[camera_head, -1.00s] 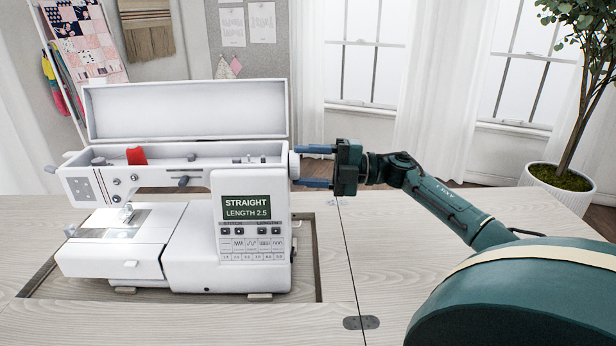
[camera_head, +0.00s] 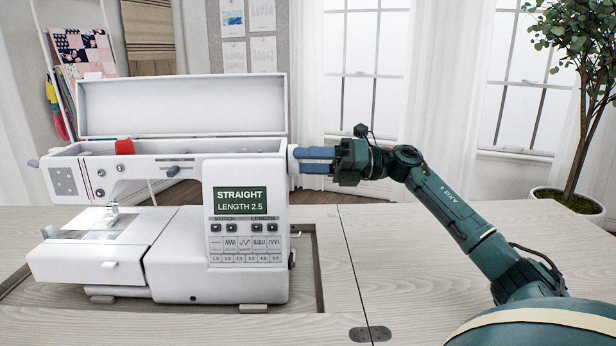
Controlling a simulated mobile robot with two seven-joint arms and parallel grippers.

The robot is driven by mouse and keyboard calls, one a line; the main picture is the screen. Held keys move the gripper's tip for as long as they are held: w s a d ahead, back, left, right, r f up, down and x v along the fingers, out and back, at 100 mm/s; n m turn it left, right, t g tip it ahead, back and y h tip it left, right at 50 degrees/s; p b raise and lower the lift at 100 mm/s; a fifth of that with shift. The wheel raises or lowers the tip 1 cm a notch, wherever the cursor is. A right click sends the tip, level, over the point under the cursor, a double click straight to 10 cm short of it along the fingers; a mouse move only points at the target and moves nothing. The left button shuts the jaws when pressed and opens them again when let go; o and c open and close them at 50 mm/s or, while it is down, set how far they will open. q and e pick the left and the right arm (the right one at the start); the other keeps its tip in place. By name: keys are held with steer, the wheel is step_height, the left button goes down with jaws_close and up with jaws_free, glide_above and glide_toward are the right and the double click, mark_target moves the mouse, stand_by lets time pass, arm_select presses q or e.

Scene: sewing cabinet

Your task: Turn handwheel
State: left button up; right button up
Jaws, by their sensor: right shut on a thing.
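The white sewing machine (camera_head: 176,250) stands in the table cutout at the left, with its top lid open. Its display reads STRAIGHT, LENGTH 2.5. The handwheel (camera_head: 293,160) is on the machine's right side, near the top; only a narrow part of it shows. My right gripper (camera_head: 304,160) comes in from the right, its two blue fingers reaching to the handwheel and shut on it. The fingertips partly hide the handwheel. My left gripper is not in view.
The wooden table top (camera_head: 410,260) is clear to the right of the machine, with a seam and a dark hinge (camera_head: 370,334). A potted plant (camera_head: 568,203) stands behind the table at the right. The raised lid (camera_head: 182,105) stands behind the machine's open top.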

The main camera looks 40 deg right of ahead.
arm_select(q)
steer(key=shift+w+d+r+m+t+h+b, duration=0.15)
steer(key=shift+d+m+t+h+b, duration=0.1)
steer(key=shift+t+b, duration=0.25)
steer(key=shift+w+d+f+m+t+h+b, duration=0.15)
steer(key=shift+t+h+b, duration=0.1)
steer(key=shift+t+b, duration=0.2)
arm_select(e)
steer(key=shift+n, duration=1.6)
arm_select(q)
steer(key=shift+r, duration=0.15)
arm_select(e)
steer(key=o, duration=1)
steer(key=shift+d, duration=0.1)
arm_select(q)
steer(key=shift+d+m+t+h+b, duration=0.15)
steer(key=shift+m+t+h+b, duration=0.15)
steer(key=shift+b, duration=0.15)
arm_select(e)
steer(key=v, duration=1.3)
steer(key=shift+d+r, duration=0.1)
